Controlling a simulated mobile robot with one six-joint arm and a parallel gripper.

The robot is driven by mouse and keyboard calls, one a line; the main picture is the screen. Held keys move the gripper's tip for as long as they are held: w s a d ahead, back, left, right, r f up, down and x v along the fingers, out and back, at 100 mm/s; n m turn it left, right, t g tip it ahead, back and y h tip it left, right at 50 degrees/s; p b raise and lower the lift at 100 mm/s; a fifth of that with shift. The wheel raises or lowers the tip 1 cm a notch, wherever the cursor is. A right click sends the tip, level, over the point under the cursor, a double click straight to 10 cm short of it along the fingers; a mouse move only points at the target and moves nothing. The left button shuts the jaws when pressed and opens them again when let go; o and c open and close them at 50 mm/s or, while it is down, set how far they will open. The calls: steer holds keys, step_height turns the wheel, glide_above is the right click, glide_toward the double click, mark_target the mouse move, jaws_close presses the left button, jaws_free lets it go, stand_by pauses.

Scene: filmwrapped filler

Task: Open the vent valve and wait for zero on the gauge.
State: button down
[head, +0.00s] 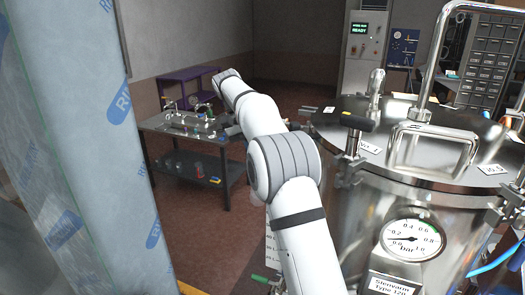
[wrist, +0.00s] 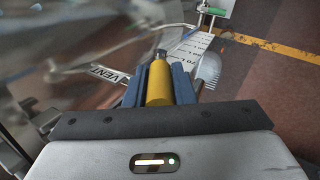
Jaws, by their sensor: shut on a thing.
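In the wrist view my gripper (wrist: 158,77) has its blue fingers shut on a yellow valve handle (wrist: 159,88). A tag reading VENT (wrist: 110,76) is just left of the handle. In the head view my arm hides the gripper and the handle. The steel vessel (head: 350,225) stands at the right with a round pressure gauge (head: 411,240) on its front, marked in bar. The gauge needle points left, low on the scale, around the 0.2 mark and off 0.0.
A green-handled valve (head: 266,279) is low beside the vessel. A worktable (head: 222,155) with fittings stands back left, with a purple table (head: 188,77) behind. A film-wrapped block (head: 85,160) fills the near left. A cabinet (head: 363,45) reads READY. Some floor between is clear.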

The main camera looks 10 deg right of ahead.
steer(key=shift+w+a+f+g+h, duration=0.3)
steer(key=shift+a+f+g+h, duration=0.2)
steer(key=shift+h, duration=0.4)
steer(key=c, duration=1.2)
jaws_free()
steer(key=shift+c, duration=0.2)
steer(key=shift+r, duration=0.1)
steer(key=shift+d+r, duration=0.1)
